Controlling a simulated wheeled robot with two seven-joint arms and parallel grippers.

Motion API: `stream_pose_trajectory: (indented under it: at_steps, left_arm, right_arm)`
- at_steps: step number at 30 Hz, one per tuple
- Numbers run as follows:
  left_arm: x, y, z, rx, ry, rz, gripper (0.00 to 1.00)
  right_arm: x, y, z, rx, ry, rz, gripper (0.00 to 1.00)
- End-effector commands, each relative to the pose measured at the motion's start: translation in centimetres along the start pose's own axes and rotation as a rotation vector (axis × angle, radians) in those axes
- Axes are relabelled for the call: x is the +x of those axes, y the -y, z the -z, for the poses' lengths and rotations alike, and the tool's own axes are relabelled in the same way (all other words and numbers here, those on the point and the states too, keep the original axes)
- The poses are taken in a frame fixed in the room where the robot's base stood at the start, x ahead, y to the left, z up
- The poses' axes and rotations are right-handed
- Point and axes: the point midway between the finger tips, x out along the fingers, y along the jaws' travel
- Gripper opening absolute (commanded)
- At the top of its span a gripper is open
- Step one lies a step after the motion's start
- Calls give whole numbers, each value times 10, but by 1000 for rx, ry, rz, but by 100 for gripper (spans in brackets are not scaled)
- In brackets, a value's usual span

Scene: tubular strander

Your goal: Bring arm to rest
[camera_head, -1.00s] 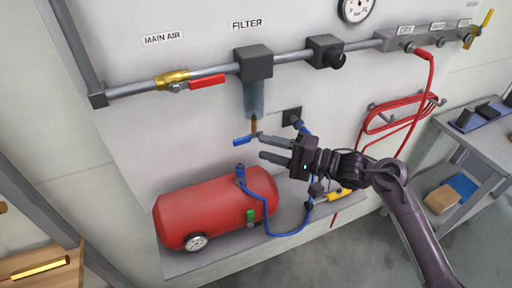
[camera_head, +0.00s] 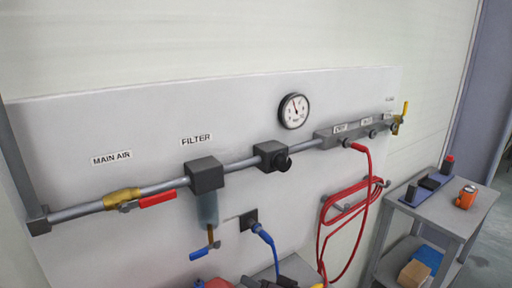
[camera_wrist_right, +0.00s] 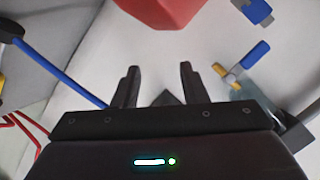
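My right gripper (camera_wrist_right: 160,84) shows in the right wrist view with its two dark fingers apart and nothing between them. Beyond its fingers is the red tank (camera_wrist_right: 168,8) at the top edge. The blue-handled drain valve (camera_wrist_right: 240,66) is to the right of the fingers, apart from them. In the head view, only dark parts show at the bottom edge where my right gripper would be, too cut off to make out. My left gripper is in neither view.
The wall panel carries a pipe with a red-handled main air valve (camera_head: 157,198), a filter (camera_head: 207,175), a regulator (camera_head: 271,155) and a gauge (camera_head: 293,111). A red hose (camera_head: 325,235) hangs coiled at right. A grey table (camera_head: 445,213) stands beyond it.

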Motion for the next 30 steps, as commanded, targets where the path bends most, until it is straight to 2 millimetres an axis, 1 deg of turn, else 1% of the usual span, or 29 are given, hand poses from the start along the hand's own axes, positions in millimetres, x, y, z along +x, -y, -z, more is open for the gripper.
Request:
stream_pose_trajectory:
  at_steps: [1, 2, 3, 4, 5, 6, 9, 15, 20, 24, 30]
  left_arm:
    - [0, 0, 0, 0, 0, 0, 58]
    - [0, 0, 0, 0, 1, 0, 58]
    - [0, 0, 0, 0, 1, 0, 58]
    - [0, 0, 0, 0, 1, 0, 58]
    - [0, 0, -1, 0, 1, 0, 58]
    - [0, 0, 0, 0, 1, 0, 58]
    - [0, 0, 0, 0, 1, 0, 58]
    - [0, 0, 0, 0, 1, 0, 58]
    - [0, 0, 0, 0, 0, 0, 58]
    - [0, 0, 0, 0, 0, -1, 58]
    - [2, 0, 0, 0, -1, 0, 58]
  right_arm:
    - [-18, -18, -10, -57, -8, -114, 39]
    - [-29, -30, -14, -97, -4, -185, 39]
    - [-46, -45, -20, -145, 14, -278, 39]
    - [-59, -56, -26, -175, 34, -342, 39]
    - [-72, -64, -31, -202, 59, -398, 39]
    - [-89, -74, -38, -231, 97, -465, 39]
    - [-126, -92, -55, -279, 198, -587, 39]
    - [-185, -109, -85, -320, 386, -716, 39]
    - [-224, -112, -106, -332, 527, -764, 39]
    - [-257, -110, -124, -332, 649, -781, 39]
    - [-228, -149, -149, -330, 666, -781, 39]
